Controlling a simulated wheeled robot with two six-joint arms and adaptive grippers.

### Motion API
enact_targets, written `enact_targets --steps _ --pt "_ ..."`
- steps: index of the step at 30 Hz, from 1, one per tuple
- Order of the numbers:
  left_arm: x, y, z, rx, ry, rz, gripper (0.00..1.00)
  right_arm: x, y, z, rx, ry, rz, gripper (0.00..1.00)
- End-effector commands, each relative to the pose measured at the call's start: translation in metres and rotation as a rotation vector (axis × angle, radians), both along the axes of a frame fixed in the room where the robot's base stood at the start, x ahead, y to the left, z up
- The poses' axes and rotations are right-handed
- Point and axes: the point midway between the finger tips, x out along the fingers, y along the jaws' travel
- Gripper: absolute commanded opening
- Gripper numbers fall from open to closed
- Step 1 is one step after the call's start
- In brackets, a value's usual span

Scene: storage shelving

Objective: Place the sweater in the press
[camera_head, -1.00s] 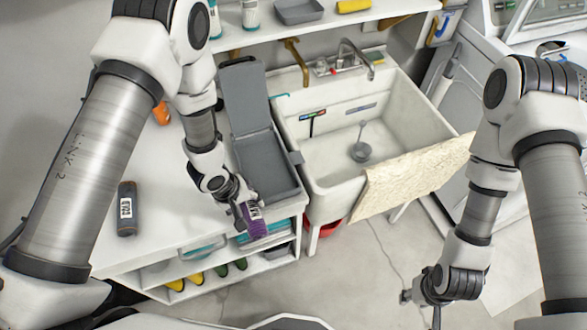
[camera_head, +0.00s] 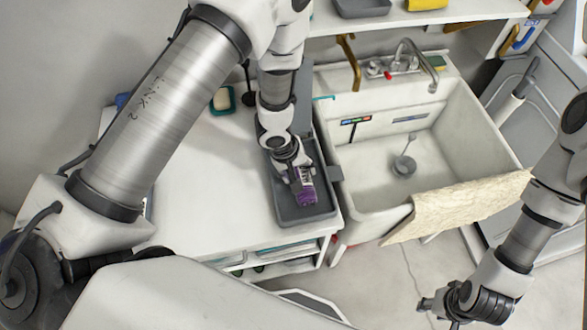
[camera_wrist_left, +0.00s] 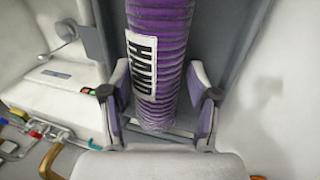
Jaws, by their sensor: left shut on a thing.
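The purple rolled sweater (camera_head: 306,194) with a white label is held by my left gripper (camera_head: 303,182). It also shows in the left wrist view (camera_wrist_left: 158,60), ribbed, between the two fingers. The press (camera_head: 318,216) is a grey tray-like box on the white counter beside the sink. Its lid is largely hidden behind my left arm. The sweater is over the press tray's near half. I cannot tell if it touches the tray floor. My right gripper (camera_head: 438,314) is low at the right, away from the press, and too small to read.
A white sink (camera_head: 462,150) with a tap stands right of the press, a beige cloth (camera_head: 455,205) over its front edge. A green soap dish (camera_head: 222,100) sits on the counter. The counter (camera_head: 200,195) left of the press is clear. A shelf (camera_head: 440,20) runs above.

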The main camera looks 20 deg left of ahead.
Motion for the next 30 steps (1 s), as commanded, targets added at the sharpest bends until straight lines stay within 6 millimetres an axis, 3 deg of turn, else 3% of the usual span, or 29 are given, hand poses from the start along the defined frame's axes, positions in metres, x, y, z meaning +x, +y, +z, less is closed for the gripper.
enact_targets --steps 1,2,13,14,15,16,26,30 --pt "0.002 -0.003 -0.017 0.0 -0.002 -0.004 0.04 0.0 0.0 -0.018 0.0 0.001 0.001 0.4" --pt "0.002 -0.004 -0.018 0.0 -0.002 -0.003 0.04 0.0 0.0 -0.019 0.0 0.0 0.001 0.4" --pt "0.002 -0.005 -0.017 -0.001 -0.001 0.0 0.04 0.001 0.0 -0.015 0.0 -0.002 0.0 0.4" --pt "0.002 -0.005 -0.017 -0.001 -0.001 -0.001 0.63 0.001 0.0 -0.015 0.0 -0.002 0.0 0.4" --pt "0.002 -0.005 -0.017 -0.001 -0.001 -0.001 0.78 0.001 0.0 -0.015 0.0 -0.002 0.0 0.4" --pt "0.002 -0.005 -0.017 -0.001 -0.001 -0.001 0.85 0.001 0.0 -0.015 0.0 -0.002 0.0 0.4" --pt "0.002 -0.005 -0.015 0.0 -0.002 -0.001 0.85 0.001 0.0 -0.015 0.0 -0.001 0.001 0.4" --pt "0.001 -0.002 0.002 0.0 -0.003 -0.001 0.85 0.001 0.0 -0.011 0.0 -0.001 0.001 0.4"
